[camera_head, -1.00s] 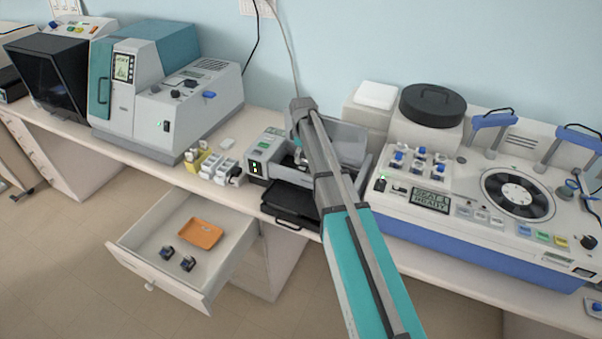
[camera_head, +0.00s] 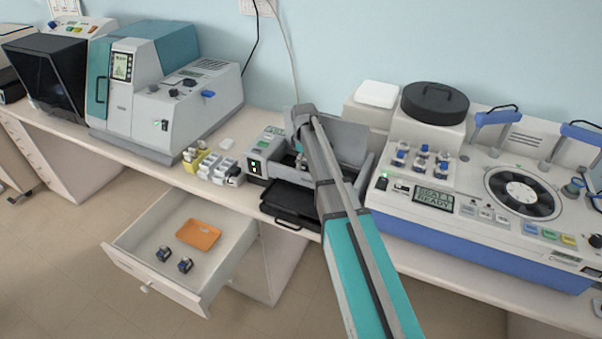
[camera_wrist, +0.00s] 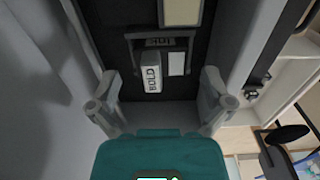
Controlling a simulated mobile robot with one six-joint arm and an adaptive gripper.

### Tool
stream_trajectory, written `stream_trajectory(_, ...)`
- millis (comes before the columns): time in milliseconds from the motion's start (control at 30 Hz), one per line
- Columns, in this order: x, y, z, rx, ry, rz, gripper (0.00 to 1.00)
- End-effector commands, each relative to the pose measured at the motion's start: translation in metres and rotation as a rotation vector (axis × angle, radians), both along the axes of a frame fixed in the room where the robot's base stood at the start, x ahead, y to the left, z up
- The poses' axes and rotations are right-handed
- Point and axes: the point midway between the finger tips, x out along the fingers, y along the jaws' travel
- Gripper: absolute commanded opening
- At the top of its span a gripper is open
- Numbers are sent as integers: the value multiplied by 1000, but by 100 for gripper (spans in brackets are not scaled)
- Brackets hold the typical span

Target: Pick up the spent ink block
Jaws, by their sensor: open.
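In the wrist view a small pale block marked BOLD (camera_wrist: 152,78) sits in a dark recess of the opened printer (camera_wrist: 112,20). I take it for the ink block; whether it is spent I cannot tell. My gripper (camera_wrist: 160,86) is open and empty, one finger on each side of the block and apart from it. In the head view the small grey printer (camera_head: 262,148) stands on the bench with its lid up and a black tray in front. My arm hides most of its inside, and the block is not clear there.
An open drawer (camera_head: 215,262) below the bench holds an orange tray (camera_head: 198,236) and two small dark blocks (camera_head: 185,265). Small bottles and blocks (camera_head: 222,168) stand left of the printer. A large staining machine (camera_head: 440,222) is close on the right.

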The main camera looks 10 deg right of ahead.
Motion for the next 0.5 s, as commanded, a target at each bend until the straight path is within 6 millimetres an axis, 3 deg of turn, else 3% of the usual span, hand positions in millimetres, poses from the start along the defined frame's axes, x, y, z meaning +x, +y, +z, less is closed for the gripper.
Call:
stream_trajectory(200, 0, 0, -18, 0, 0, 0, 100)
stream_trajectory(500, 0, 0, -21, 0, 0, 0, 100)
